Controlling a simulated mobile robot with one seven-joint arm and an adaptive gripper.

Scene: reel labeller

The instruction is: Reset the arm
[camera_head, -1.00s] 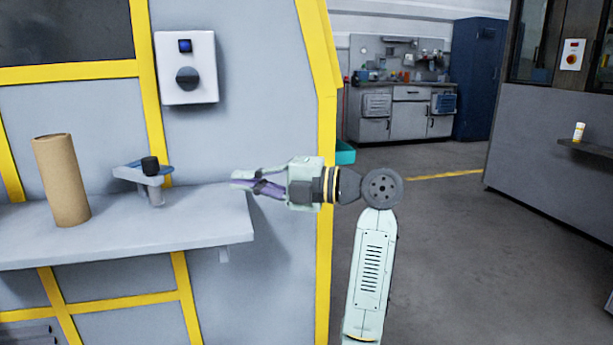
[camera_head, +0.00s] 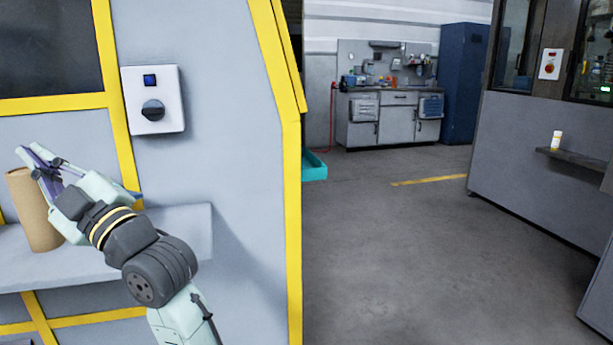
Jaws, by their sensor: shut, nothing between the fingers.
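My gripper (camera_head: 30,160) is at the left of the view, at the end of my bent arm (camera_head: 150,265). Its fingers are shut with nothing between them and point up and to the left. They overlap the top of a brown cardboard tube (camera_head: 33,215) in the picture; I cannot tell whether they touch it. The tube stands upright on a grey shelf (camera_head: 185,228).
A switch box (camera_head: 170,115) with a dark knob and blue button is on the yellow-framed machine wall above the shelf. A white bottle (camera_head: 556,141) stands on a ledge (camera_head: 580,158) at right. A workbench (camera_head: 390,118) and blue cabinet (camera_head: 465,85) are behind. The floor (camera_head: 400,260) between is clear.

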